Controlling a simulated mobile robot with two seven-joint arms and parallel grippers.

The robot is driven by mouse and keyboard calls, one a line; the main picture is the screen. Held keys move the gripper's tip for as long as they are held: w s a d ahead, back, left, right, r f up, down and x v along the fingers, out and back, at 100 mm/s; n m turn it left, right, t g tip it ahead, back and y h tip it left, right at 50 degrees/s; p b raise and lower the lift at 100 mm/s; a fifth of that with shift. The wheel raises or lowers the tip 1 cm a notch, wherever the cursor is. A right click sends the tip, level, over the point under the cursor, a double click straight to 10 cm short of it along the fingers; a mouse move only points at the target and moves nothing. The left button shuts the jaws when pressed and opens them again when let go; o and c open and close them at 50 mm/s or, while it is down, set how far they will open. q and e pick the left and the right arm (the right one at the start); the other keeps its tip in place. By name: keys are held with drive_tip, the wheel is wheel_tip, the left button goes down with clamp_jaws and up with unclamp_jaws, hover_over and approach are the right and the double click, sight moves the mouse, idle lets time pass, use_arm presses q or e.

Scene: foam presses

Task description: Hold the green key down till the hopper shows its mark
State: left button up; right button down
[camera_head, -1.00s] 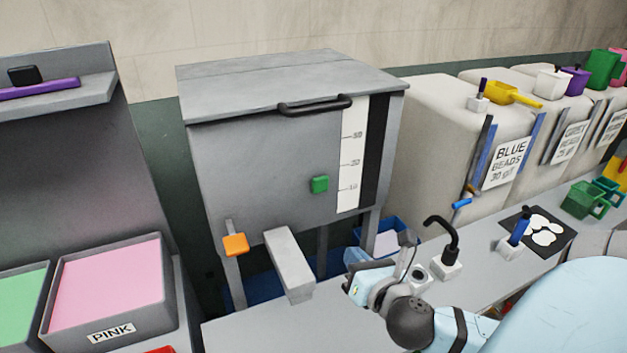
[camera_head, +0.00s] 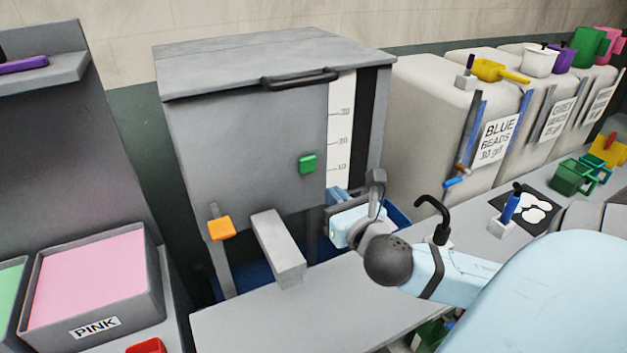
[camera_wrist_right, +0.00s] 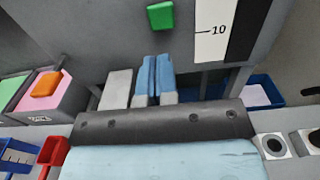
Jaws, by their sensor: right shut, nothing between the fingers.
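The green key (camera_head: 307,164) is on the front of the grey hopper (camera_head: 235,130); it also shows in the right wrist view (camera_wrist_right: 160,15). Beside it is a white scale (camera_head: 340,130) with lines and numbers, 10 legible in the wrist view (camera_wrist_right: 212,30), and a dark strip (camera_head: 373,115) to its right. No fill level is discernible in the strip. My right gripper (camera_head: 338,196) is below and right of the green key, apart from it in the head view. Its blue fingers (camera_wrist_right: 155,75) are together and empty. My left gripper is not in view.
An orange key (camera_head: 221,228) and a grey chute (camera_head: 278,250) are left of my right gripper. A black hooked tool (camera_head: 434,215) stands on the bench at right. A blue tray (camera_wrist_right: 262,92) is behind the gripper. The bench front is clear.

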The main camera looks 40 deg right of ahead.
sight(308, 166)
drive_tip(key=p+x, duration=0.2)
drive_tip(key=x, duration=0.6)
drive_tip(key=shift+w+d+p, duration=0.15)
drive_tip(key=shift+w+p, duration=0.15)
drive_tip(key=shift+w, duration=0.35)
